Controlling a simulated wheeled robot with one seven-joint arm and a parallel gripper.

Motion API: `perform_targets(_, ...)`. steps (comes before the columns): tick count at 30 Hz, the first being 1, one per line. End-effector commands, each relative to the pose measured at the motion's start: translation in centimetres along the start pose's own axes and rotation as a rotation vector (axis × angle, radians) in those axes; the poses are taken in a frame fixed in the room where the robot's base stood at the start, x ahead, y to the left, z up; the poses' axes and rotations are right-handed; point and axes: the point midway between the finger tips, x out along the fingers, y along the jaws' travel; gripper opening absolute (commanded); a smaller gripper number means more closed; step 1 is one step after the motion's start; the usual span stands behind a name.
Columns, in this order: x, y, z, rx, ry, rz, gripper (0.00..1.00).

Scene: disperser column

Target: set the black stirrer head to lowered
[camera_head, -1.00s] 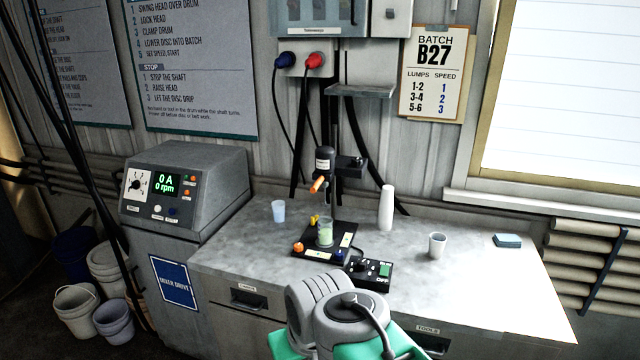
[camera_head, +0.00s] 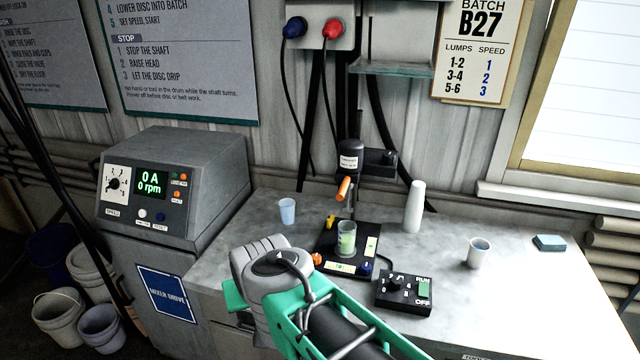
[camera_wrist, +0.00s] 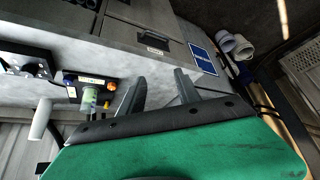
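The black stirrer head (camera_head: 349,155) with a white label sits on its stand above a black base plate, with a visible gap over the beaker. An orange handle (camera_head: 344,188) sticks out below it. The clear beaker (camera_head: 346,240) holds pale green liquid and stands upright on the plate; it also shows in the wrist view (camera_wrist: 89,100). My gripper (camera_wrist: 158,90) has its two dark fingers apart with nothing between them, away from the stirrer head. In the head view my arm hides the fingers.
The drive cabinet (camera_head: 172,190) is at left.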

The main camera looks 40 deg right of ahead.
Motion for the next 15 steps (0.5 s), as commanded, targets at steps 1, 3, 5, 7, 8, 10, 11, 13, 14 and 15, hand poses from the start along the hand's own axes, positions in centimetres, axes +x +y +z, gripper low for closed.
perform_targets(1,3.0,2.9,-1.9,0.118,0.099,0.07,0.4)
perform_targets(3,5.2,8.4,-6.1,0.294,0.296,0.192,0.4)
perform_targets(5,5.7,13.5,-9.2,0.411,0.485,0.298,0.4)
perform_targets(7,4.8,18.4,-11.9,0.489,0.687,0.4,0.4)
perform_targets(8,4.2,20.0,-12.7,0.505,0.758,0.434,0.4)
perform_targets(10,2.9,22.4,-14.1,0.519,0.89,0.488,0.4)
perform_targets(11,2.4,23.1,-14.5,0.521,0.933,0.504,0.4)
perform_targets(13,1.4,24.0,-15.1,0.515,1.002,0.528,0.4)
perform_targets(14,1.1,24.2,-15.3,0.513,1.02,0.533,0.4)
perform_targets(15,0.8,24.3,-15.5,0.512,1.034,0.536,0.4)
